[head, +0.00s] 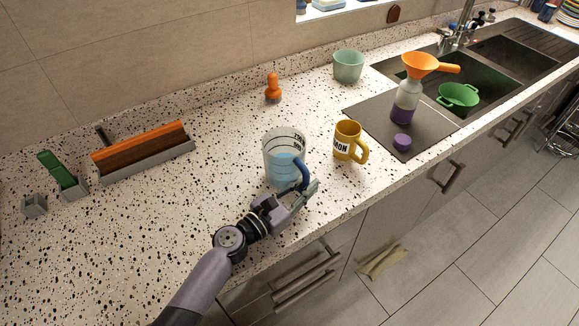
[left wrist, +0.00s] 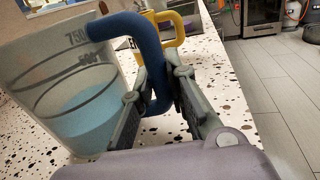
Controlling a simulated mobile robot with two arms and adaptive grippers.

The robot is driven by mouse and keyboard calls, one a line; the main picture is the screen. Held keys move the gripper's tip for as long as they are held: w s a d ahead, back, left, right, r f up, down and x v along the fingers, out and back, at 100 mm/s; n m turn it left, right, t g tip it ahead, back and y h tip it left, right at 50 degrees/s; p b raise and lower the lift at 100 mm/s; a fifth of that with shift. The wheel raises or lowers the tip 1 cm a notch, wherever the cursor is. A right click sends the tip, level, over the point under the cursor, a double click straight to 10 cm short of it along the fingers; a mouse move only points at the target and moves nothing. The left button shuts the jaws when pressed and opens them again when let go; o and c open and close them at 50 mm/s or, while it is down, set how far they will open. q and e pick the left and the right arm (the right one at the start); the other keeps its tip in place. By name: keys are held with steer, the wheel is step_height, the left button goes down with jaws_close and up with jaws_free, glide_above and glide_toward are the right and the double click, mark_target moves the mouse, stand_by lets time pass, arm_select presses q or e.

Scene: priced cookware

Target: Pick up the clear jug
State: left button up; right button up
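The clear jug (head: 285,157) stands upright on the speckled counter. It has dark measuring marks, pale blue liquid inside and a blue handle (head: 304,172). My left gripper (head: 301,192) is at the handle, on the jug's near right side. In the left wrist view the jug (left wrist: 70,95) fills the left part, and the handle (left wrist: 150,50) passes between the two fingers of my left gripper (left wrist: 160,85). The fingers are close to the handle on both sides; whether they press on it I cannot tell. My right gripper is not in view.
A yellow mug (head: 347,141) stands close to the jug's right. An orange-topped object (head: 273,88) and a pale green cup (head: 348,66) stand behind. A bottle with purple liquid (head: 405,103) stands near the sink. An orange-brown brush (head: 140,148) lies left. The counter's front edge is close.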

arm_select(q)
jaws_close()
steer(key=shift+r, duration=0.1)
stand_by(0.4)
steer(key=shift+r, duration=0.1)
step_height(320, 180, up, 20)
steer(key=p, duration=1.2)
stand_by(0.6)
